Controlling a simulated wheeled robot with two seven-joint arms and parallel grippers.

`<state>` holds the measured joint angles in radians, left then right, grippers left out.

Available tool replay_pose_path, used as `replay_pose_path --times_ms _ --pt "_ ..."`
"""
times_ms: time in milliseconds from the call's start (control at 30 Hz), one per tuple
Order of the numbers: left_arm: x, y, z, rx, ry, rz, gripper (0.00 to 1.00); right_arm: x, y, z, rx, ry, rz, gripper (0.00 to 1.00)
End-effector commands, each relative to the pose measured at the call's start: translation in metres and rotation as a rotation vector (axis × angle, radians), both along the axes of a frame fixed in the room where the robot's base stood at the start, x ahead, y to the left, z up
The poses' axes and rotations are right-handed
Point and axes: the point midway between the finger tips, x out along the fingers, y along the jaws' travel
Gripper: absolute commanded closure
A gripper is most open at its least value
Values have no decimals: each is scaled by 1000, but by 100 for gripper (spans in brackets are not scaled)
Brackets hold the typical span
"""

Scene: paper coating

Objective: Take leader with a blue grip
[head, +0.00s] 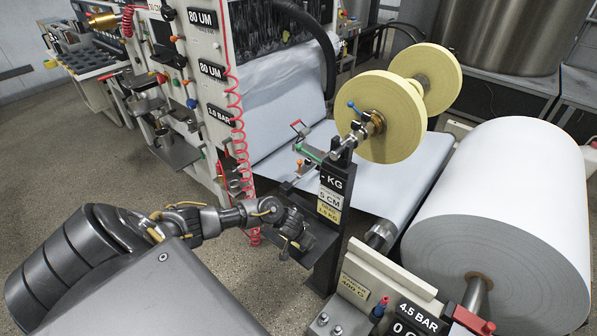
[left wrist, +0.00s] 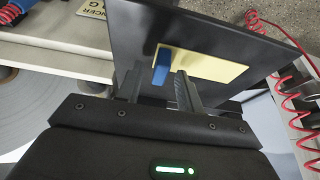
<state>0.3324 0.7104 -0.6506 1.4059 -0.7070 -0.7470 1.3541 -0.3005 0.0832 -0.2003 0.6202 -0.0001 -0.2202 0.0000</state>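The leader (left wrist: 215,66) is a flat yellow piece on a black panel in the left wrist view. Its blue grip (left wrist: 161,66) stands up near its left end. My left gripper (left wrist: 158,88) is open, with its two fingers apart and the blue grip in line with the gap between them. I see space between the grip and each finger. In the head view my left gripper (head: 292,241) is at the small black shelf on the dark post, and the leader cannot be made out there. My right gripper is not in view.
The black shelf (head: 318,240) joins the dark post (head: 330,225) with label cards. A yellow roll (head: 385,115) sits above it and a large white paper roll (head: 515,215) stands to the right. A coiled red hose (head: 238,130) hangs behind. The floor at left is clear.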

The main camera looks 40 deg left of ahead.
Motion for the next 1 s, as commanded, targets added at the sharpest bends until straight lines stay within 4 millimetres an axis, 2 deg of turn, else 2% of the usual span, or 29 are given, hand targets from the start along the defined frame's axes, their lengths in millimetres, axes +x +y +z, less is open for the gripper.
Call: replay_pose_path --times_ms 33,267,667,767,900,1000 --pt "0 0 0 0 0 0 70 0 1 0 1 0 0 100" --pt "0 0 0 1 0 0 100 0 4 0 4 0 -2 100" --pt "0 1 5 1 0 0 100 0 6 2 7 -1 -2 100" --pt "0 1 15 0 -1 1 100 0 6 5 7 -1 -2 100" --pt "-1 2 38 1 -2 -1 100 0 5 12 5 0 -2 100" --pt "-20 6 58 3 0 -3 100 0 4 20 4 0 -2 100"
